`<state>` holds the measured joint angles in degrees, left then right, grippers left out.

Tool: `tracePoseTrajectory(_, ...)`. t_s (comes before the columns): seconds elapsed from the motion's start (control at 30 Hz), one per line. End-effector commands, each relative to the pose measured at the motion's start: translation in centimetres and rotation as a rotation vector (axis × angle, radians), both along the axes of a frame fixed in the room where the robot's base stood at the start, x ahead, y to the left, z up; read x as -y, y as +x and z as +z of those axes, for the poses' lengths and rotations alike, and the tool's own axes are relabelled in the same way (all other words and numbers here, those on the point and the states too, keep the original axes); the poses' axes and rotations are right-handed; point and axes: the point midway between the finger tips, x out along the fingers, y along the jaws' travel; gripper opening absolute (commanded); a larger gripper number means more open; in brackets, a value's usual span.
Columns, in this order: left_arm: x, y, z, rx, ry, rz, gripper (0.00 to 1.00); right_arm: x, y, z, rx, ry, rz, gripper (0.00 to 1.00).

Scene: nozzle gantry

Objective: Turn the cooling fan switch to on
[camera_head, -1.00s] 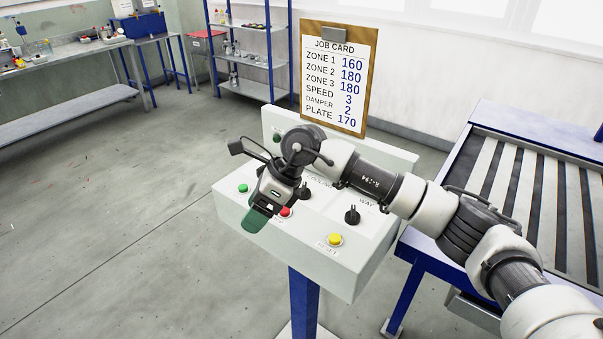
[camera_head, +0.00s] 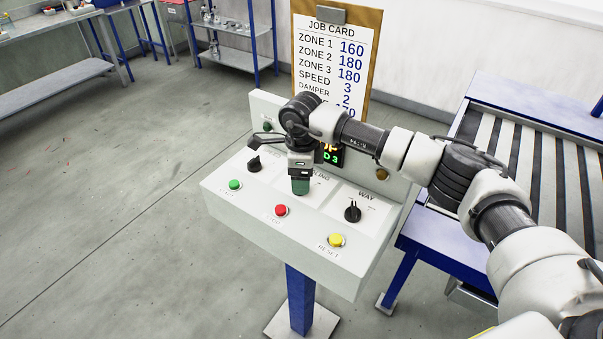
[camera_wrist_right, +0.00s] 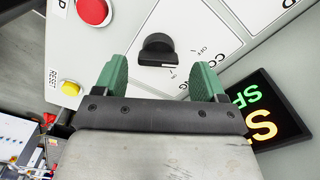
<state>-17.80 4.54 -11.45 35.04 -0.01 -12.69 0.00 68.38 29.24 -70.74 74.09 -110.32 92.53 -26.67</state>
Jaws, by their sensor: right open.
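The cooling fan switch, a black rotary knob (camera_wrist_right: 157,48), shows in the right wrist view on a white panel with small OFF and ON marks beside it. I cannot tell for sure which mark it points at. In the head view it is hidden under my right gripper (camera_head: 300,187), which hangs over the COOLING field of the control box (camera_head: 240,205). In the wrist view the green fingertips of my right gripper (camera_wrist_right: 163,80) are apart, one on each side of the knob in the picture, with nothing held. Contact with the knob cannot be seen. My left gripper is out of view.
Another black knob (camera_head: 254,163) is at left and the WAY knob (camera_head: 352,211) at right. Green (camera_head: 234,184), red (camera_head: 281,210) and yellow (camera_head: 336,240) buttons line the front. A lit display (camera_wrist_right: 262,112) and the job card (camera_head: 333,60) stand behind.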

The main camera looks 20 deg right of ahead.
Motion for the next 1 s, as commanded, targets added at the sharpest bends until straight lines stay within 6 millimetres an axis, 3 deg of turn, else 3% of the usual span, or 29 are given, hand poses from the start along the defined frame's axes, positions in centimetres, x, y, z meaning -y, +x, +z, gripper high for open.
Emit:
tracePoseTrajectory(0.17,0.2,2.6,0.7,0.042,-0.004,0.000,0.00,0.0,0.0,-1.3,0.000,0.000,0.001,0.71)
tracePoseTrajectory(0.47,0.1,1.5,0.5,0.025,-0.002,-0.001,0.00,0.0,0.0,-1.5,0.000,0.001,0.002,0.69)
tracePoseTrajectory(0.77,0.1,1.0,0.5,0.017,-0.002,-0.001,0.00,0.0,0.0,-1.5,0.000,0.001,0.002,0.23)
tracePoseTrajectory(1.0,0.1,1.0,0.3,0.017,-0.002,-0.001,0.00,-0.1,0.0,-1.5,0.001,0.002,-0.016,0.22)
